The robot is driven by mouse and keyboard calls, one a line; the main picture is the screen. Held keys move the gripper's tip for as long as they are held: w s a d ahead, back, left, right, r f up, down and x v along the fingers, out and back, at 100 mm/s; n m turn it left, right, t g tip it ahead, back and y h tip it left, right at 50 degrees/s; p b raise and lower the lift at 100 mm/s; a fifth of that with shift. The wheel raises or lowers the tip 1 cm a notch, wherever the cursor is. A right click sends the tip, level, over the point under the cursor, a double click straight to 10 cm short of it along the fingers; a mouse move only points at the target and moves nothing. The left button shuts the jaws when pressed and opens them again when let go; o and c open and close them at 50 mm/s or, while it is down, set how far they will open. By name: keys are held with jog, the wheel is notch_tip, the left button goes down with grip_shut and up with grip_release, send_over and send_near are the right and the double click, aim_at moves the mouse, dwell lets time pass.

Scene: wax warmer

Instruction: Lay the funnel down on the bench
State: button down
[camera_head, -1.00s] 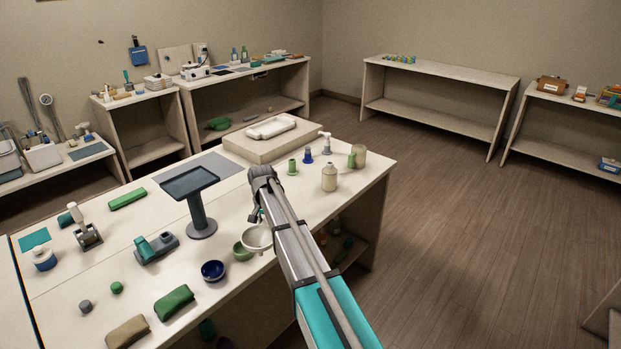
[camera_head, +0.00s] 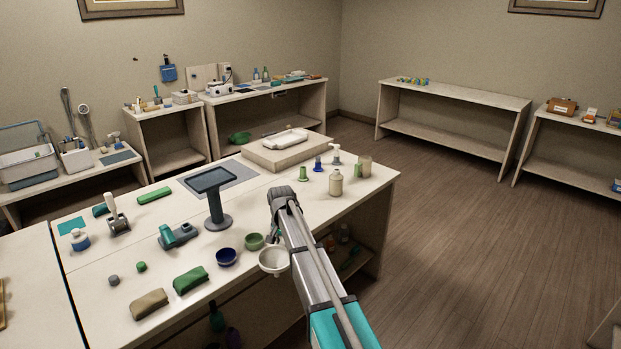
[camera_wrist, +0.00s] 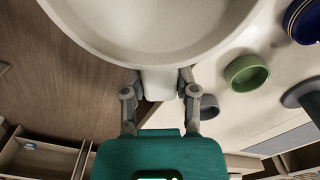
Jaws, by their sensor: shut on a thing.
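The funnel (camera_head: 272,262) is white with a wide round mouth. In the head view it hangs beside my arm at the bench's front edge, right of the green bowl (camera_head: 254,241). In the wrist view the funnel (camera_wrist: 150,35) fills the top, its rim large and close. My gripper (camera_wrist: 160,82) is shut on the funnel's narrow part, just below the rim. In the head view my arm hides the gripper. The bench (camera_head: 130,255) is cream-coloured. In the wrist view, floor shows to the left of the funnel and bench top to the right.
A dark blue bowl (camera_head: 227,257), a grey pedestal stand (camera_head: 215,205) and a rolled green towel (camera_head: 190,280) are left of the funnel. A beige bottle (camera_head: 336,182) and small bottles stand farther back. Bare bench lies between the stand and the small bottles.

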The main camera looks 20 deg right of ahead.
jog(key=shift+s+d, duration=0.1)
jog(key=shift+s, duration=0.05)
jog(key=shift+d, duration=0.1)
jog(key=shift+d, duration=0.2)
